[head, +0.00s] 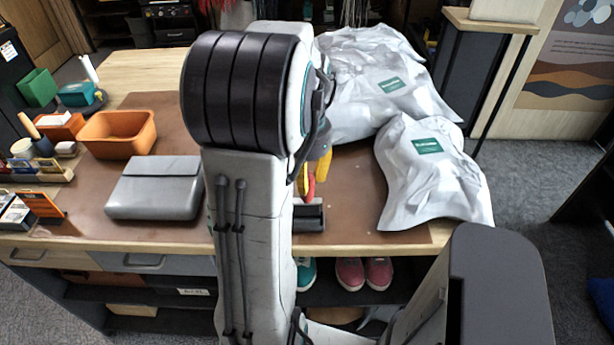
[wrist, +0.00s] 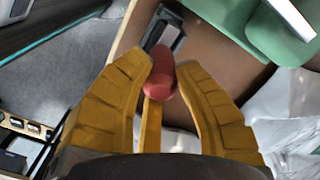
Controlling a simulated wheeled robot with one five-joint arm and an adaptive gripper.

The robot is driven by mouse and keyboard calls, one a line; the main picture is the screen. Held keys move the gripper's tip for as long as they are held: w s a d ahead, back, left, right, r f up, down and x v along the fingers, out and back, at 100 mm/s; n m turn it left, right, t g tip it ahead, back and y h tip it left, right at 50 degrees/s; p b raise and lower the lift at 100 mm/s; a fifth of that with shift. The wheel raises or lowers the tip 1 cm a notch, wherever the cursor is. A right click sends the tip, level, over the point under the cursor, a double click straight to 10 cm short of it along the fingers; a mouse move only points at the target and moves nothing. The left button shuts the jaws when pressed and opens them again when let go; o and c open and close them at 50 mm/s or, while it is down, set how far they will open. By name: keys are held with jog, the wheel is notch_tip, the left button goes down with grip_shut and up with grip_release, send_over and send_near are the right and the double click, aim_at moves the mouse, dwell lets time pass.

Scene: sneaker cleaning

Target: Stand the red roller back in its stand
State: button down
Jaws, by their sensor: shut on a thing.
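The red roller (wrist: 161,75) is between the yellow fingers of my gripper (wrist: 168,64) in the wrist view, and the gripper is shut on it. A yellow bar shows below the roller, between the fingers. In the head view the roller (head: 311,187) shows as a small red piece beside my arm, under a yellow finger. The dark stand (head: 309,217) is near the table's front edge, just below the roller in the picture. In the wrist view part of the stand (wrist: 163,28) shows beyond the fingertips. My arm hides much of the gripper in the head view.
White bags with green labels (head: 432,175) lie on the table at right. A grey case (head: 155,188) and an orange bin (head: 118,134) stand at left on the brown mat (head: 345,200). A green object (wrist: 270,30) lies close by in the wrist view. Sneakers (head: 362,273) sit below.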

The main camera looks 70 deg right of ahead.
jog(key=shift+f+b, duration=1.5)
jog(key=shift+f, duration=0.35)
dwell(0.3)
jog(key=shift+w+d, duration=0.1)
jog(key=shift+d, duration=0.2)
dwell(0.6)
jog(key=c, duration=1)
grip_release()
jog(key=shift+o, duration=0.2)
